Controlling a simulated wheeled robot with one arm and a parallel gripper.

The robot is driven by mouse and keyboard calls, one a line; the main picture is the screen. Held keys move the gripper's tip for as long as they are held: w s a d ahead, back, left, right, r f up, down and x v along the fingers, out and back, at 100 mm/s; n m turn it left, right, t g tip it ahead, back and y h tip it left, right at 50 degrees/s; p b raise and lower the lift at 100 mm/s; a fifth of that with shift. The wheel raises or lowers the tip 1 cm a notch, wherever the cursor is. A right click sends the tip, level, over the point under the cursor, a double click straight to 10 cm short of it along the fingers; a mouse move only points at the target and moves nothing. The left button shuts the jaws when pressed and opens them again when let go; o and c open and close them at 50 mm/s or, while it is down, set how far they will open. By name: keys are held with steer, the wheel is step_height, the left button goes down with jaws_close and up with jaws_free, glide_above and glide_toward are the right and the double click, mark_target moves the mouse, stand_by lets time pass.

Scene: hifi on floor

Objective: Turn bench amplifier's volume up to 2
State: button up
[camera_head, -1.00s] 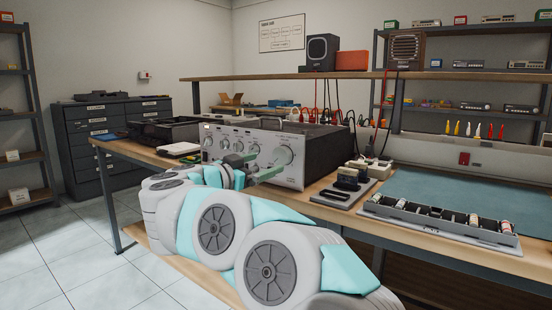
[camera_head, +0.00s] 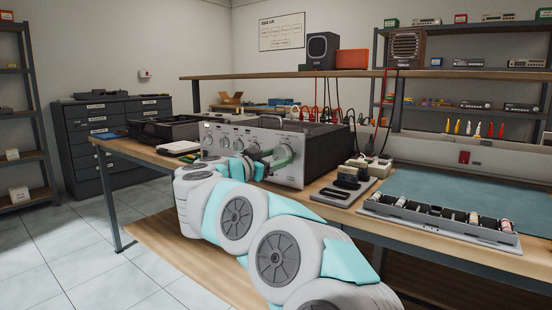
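The bench amplifier (camera_head: 240,141) stands on the wooden bench, a wide unit with a silver front and dark sides. Several small knobs sit on the left of its front, and a large round volume knob (camera_head: 284,155) sits near the right end. My gripper (camera_head: 277,157) is at the large knob, its green fingers in front of and around it. The fingers partly cover the knob, so contact and the gap between them cannot be made out. The dial marks are too small to read.
A shelf with a speaker (camera_head: 322,50) runs above. A black open box (camera_head: 165,131) stands to the left. The floor at left is clear.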

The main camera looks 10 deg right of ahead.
steer(key=c, duration=0.8)
steer(key=shift+m, duration=0.3)
steer(key=m, duration=0.4)
steer(key=shift+m, duration=0.4)
steer(key=m+b, duration=0.2)
steer(key=m, duration=0.3)
steer(key=shift+f, duration=0.1)
steer(key=m+b, duration=0.4)
steer(key=m, duration=0.2)
steer(key=shift+m+b, duration=0.3)
steer(key=shift+b, duration=0.05)
steer(key=shift+m+b, duration=1.35)
steer(key=shift+m, duration=0.65)
